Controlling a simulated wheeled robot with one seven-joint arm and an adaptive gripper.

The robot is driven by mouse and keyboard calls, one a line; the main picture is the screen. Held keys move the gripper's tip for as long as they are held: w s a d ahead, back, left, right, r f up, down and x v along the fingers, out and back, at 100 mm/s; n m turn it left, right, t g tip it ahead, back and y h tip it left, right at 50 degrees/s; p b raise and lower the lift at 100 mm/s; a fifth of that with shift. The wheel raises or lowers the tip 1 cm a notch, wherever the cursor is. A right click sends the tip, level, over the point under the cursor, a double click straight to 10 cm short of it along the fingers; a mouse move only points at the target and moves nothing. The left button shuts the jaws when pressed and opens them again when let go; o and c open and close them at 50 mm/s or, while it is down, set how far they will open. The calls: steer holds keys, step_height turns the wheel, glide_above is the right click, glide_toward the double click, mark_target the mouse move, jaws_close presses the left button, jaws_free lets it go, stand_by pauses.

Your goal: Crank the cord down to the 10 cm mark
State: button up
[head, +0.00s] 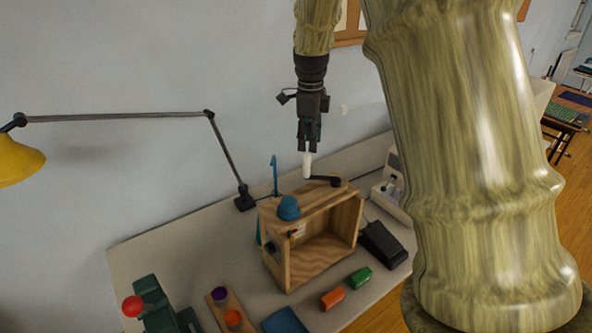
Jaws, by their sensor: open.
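A wooden box (310,276) with an open front stands on the table. A crank (325,180) with a dark arm and an upright white handle (307,166) sits on its top. My gripper (309,148) points down right above the white handle, with its fingers open. I cannot tell whether the fingertips overlap the handle's top. A blue rounded piece (289,208) is at the box's left top edge, and a thin blue hooked post (274,175) rises behind it. I cannot make out the cord or the 10 cm mark.
An orange block (333,298) and a green block (361,278) lie before the box. A black pedal-like object (384,244) and a white machine (391,190) are at right. A yellow lamp (20,162) reaches over from the left. Bare table (185,243) lies left of the box.

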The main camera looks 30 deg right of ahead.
mark_target(307, 175)
steer(key=shift+w+d, duration=0.1)
steer(key=shift+d, duration=0.05)
steer(key=shift+r, duration=0.2)
steer(key=shift+a+f, duration=0.25)
steer(key=shift+f, duration=0.05)
steer(key=f+p, duration=0.1)
steer(key=f, duration=0.3)
steer(key=f+p, duration=0.1)
steer(key=f, duration=0.3)
steer(key=shift+w+a+f+p, duration=0.1)
steer(key=shift+w+f+p, duration=0.1)
steer(key=shift+f+p, duration=0.15)
steer(key=shift+s+f, duration=0.1)
steer(key=shift+f, duration=0.55)
jaws_close()
